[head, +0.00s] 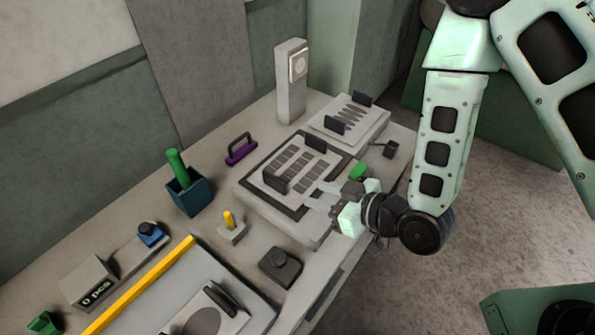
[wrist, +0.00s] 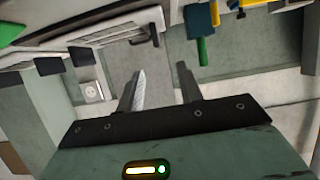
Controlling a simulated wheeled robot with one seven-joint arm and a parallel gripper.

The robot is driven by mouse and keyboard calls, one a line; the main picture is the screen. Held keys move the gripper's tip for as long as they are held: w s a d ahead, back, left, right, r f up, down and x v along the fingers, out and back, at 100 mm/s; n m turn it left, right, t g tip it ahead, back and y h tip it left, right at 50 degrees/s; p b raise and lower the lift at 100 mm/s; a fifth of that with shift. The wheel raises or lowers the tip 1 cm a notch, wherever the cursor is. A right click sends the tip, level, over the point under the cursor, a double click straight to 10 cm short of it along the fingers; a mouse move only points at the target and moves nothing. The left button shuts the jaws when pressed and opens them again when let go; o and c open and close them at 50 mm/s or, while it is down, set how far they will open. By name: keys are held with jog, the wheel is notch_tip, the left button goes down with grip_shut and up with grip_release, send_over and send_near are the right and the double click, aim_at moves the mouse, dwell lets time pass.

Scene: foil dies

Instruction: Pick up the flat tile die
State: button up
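The die with a grid of small rectangular tiles (head: 291,163) lies flat inside a dark frame on a light block in the head view. It has two dark upright tabs at opposite ends. My gripper (head: 319,196) is just right of the frame's near right edge, with its fingers pointing left toward the die. The fingers are apart and nothing shows between them. In the wrist view the gripper (wrist: 160,84) is also open and empty. That view is upside down, and I cannot tell there which dark tabs belong to this die.
A second die with leaf shapes (head: 352,117) lies behind it. A grey tower (head: 291,82), a purple handle (head: 240,149), a blue holder with a green stick (head: 187,192), a yellow-topped peg (head: 230,222) and a dark block (head: 280,266) stand around. A green piece (head: 358,171) is near my gripper.

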aim_at(277, 179)
jog(key=shift+f+b+x, duration=0.2)
jog(key=shift+b+x, duration=1.15)
jog(key=shift+b, duration=0.9)
jog(key=p+x, duration=0.1)
jog(key=x, duration=0.2)
jog(key=p+x, duration=0.2)
jog(key=x, duration=0.1)
jog(key=shift+a+r, duration=0.15)
jog(key=shift+r, duration=0.05)
jog(key=p+x, duration=0.1)
jog(key=x, duration=0.1)
jog(key=p+x, duration=0.2)
jog(key=x, duration=0.1)
jog(key=shift+w+r, duration=0.15)
jog(key=shift+w, duration=0.2)
jog(key=shift+w+a+f, duration=0.15)
jog(key=shift+w+f, duration=0.15)
grip_shut()
jog(key=shift+r, duration=0.1)
